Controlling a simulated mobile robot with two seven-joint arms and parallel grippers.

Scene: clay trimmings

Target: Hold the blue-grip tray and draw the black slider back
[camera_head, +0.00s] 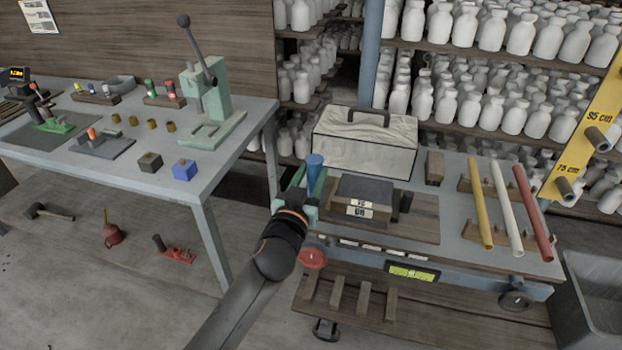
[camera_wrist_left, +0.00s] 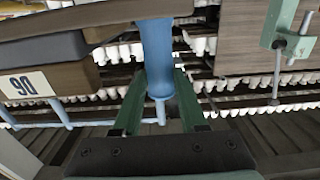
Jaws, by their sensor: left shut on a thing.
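The blue-grip tray is a dark grey and brown block (camera_head: 365,190) with a white number label on its front, on the right-hand bench. Its upright blue grip (camera_head: 315,164) stands at its left end; the grip also shows in the left wrist view (camera_wrist_left: 158,55). My left gripper (camera_head: 308,192) is shut on the blue grip, with its green fingers on either side of it (camera_wrist_left: 162,85). The black slider (camera_head: 405,202) is a small dark upright piece at the tray's right end, with no gripper near it. My right gripper is not in view.
A wooden board (camera_head: 424,222) lies under the tray. A pale cloth-covered case (camera_head: 366,144) with a handle stands behind it. Yellow, white and red (camera_head: 533,213) rods lie to the right. A grey table (camera_head: 225,168) with a green press is at the left.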

